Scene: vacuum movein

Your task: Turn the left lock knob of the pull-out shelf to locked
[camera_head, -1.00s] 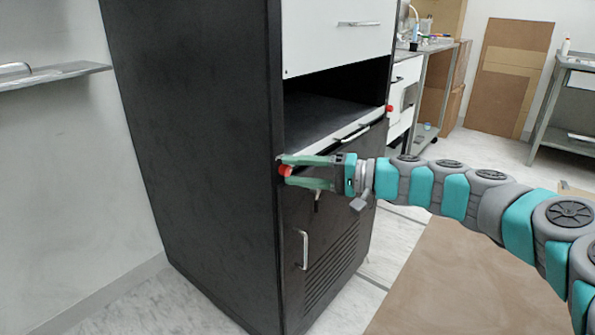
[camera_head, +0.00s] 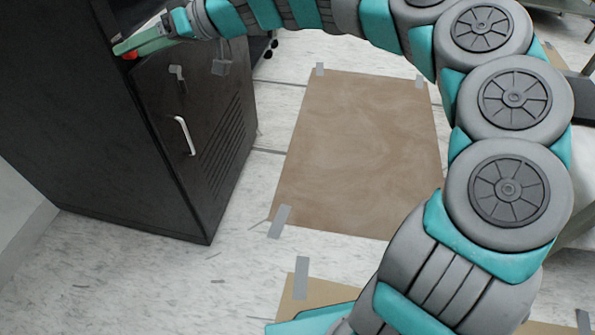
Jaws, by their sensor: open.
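The red left lock knob (camera_head: 131,57) of the pull-out shelf shows only as a small patch at the top left, on the front of the black cabinet (camera_head: 75,130). My gripper (camera_head: 124,47) is open at this knob, with its green fingers pointing left. A finger covers most of the knob, so I cannot tell whether the fingers touch it or which way it is turned. The shelf itself is almost wholly out of view or hidden behind my arm.
Below the knob, the cabinet door (camera_head: 200,125) has a small latch (camera_head: 177,74), a pale handle (camera_head: 184,135) and vent slots. A brown taped sheet (camera_head: 360,150) lies on the marble-like floor to the right. My arm spans the top and right.

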